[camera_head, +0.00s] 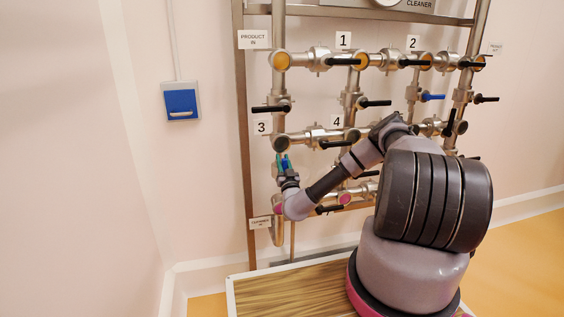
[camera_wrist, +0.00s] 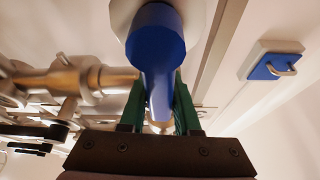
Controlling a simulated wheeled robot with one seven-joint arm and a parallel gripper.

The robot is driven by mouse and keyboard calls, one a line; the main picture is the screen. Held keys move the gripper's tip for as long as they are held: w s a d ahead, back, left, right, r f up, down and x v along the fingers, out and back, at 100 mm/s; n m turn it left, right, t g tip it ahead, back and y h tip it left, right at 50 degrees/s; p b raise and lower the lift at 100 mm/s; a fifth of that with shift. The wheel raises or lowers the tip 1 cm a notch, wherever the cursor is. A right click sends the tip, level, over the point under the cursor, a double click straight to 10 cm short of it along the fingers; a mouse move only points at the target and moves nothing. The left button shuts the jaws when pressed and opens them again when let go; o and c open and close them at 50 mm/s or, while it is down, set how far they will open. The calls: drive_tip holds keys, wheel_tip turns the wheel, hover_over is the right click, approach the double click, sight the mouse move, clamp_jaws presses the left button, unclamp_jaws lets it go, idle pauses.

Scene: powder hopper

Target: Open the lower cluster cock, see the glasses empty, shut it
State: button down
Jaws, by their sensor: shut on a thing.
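My gripper (camera_head: 286,163) is at the left vertical pipe, below the number 3 label. In the wrist view its green fingers (camera_wrist: 160,105) are shut on a blue cock handle (camera_wrist: 157,48), one finger on each side. In the head view the gripper and wrist hide most of this handle, and I cannot tell its exact angle. Round glasses show on the pipework: yellow ones in the top row (camera_head: 281,61), a dark one in the middle row (camera_head: 282,144) and a pink one in the lower row (camera_head: 345,198).
Several black handles (camera_head: 343,61) stick out from the pipes. A blue and white wall box (camera_head: 181,101) hangs left of the frame. My arm crosses the lower right pipework and hides part of it.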

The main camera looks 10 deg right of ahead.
drive_tip(key=shift+d+f+h, duration=0.1)
drive_tip(key=shift+d+h, duration=0.3)
drive_tip(key=shift+d, duration=0.25)
drive_tip(key=c, duration=0.9)
unclamp_jaws()
drive_tip(key=shift+o, duration=1.1)
drive_tip(key=shift+d, duration=0.2)
drive_tip(key=shift+a, duration=0.15)
drive_tip(key=shift+a, duration=0.25)
drive_tip(key=v, duration=1)
drive_tip(key=shift+s, duration=0.45)
drive_tip(key=shift+d, duration=0.1)
